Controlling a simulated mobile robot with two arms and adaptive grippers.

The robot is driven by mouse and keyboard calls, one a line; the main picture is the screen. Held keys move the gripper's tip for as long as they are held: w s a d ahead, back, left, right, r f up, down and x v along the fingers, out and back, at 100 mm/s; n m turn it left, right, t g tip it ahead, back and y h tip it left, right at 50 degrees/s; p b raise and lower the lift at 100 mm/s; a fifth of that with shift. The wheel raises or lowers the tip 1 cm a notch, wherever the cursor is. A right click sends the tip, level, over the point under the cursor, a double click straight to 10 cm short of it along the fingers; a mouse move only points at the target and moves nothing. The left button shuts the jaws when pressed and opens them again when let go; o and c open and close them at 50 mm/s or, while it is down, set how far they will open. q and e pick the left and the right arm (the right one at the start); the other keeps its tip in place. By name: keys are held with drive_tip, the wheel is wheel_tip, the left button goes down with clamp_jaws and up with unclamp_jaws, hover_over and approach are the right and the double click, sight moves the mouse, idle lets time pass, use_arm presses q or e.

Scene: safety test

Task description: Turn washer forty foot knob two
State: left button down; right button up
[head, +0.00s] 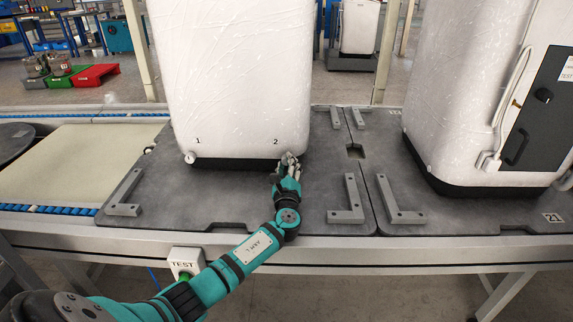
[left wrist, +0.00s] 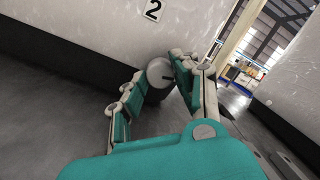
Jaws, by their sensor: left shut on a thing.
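A tall white washer (head: 230,70) wrapped in wrinkled film stands on a dark grey platform. Its lower front carries the labels 1 and 2. Knob one (head: 190,157) shows beneath the label 1. My left gripper (head: 288,163) is at the lower right of the washer, below the label 2, and hides knob two in the head view. In the left wrist view, round grey knob two (left wrist: 159,73) sits below the label 2 (left wrist: 153,10). The left gripper's fingers (left wrist: 160,85) are shut around it, one on each side. My right gripper is not in view.
A second white machine (head: 455,90) with a dark panel stands on the platform at right. Grey L-shaped brackets (head: 346,204) rise from the platform. A box marked TEST with a green button (head: 186,263) hangs at the front edge, beneath my left arm.

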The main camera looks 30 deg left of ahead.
use_arm(q)
drive_tip(key=shift+d+f, duration=0.1)
drive_tip(key=shift+f, duration=0.05)
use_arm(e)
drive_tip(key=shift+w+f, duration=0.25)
use_arm(q)
drive_tip(key=c, duration=1)
unclamp_jaws()
drive_tip(key=shift+s, duration=0.15)
drive_tip(key=v, duration=1.1)
drive_tip(key=shift+s+d, duration=0.25)
drive_tip(key=shift+s, duration=0.05)
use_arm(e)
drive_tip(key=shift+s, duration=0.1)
use_arm(q)
drive_tip(key=shift+f, duration=0.1)
